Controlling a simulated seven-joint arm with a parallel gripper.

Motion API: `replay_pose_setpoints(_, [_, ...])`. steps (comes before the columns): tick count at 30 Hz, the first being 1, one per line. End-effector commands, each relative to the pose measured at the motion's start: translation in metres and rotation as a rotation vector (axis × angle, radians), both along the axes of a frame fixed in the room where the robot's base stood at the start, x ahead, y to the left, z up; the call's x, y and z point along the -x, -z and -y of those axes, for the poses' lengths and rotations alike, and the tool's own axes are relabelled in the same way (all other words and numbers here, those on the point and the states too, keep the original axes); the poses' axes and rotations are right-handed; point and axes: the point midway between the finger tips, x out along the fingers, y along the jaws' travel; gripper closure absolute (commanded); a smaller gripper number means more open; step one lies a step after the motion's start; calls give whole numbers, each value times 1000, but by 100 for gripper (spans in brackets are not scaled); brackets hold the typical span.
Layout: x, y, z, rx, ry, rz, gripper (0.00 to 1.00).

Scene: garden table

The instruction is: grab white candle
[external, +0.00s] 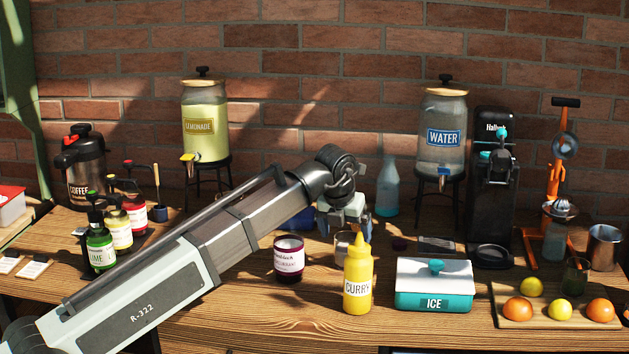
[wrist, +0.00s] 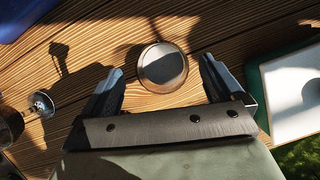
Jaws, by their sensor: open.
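No plainly white candle stands out in either view. My gripper (external: 345,226) points down over the middle of the table, its fingers spread; in the wrist view its open fingertips (wrist: 162,66) are on either side of a round-topped, greyish container (wrist: 163,68) with a pale rim. I cannot tell whether this is the candle. It appears to match the small container (external: 343,248) under my gripper in the external view, partly hidden by the yellow curry bottle. A dark red jar with a white label (external: 289,258) stands to its left and could be a candle.
The yellow curry bottle (external: 357,280) stands close in front. A teal ice box (external: 433,285) with a white lid is to the right; the lid (wrist: 290,90) also shows in the wrist view. Behind are a pale blue bottle (external: 388,185) and a water dispenser (external: 443,135).

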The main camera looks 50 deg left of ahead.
Motion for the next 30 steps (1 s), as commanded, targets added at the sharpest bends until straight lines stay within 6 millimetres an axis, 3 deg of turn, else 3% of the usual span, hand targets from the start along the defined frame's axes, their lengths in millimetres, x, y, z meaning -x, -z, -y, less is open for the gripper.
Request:
replay_pose_setpoints(10, [-14, 36, -6, 0, 0, 0, 6])
replay_pose_setpoints(19, [-15, 41, -7, 0, -1, 0, 6])
replay_pose_setpoints(30, [-15, 41, -7, 0, 0, 0, 40])
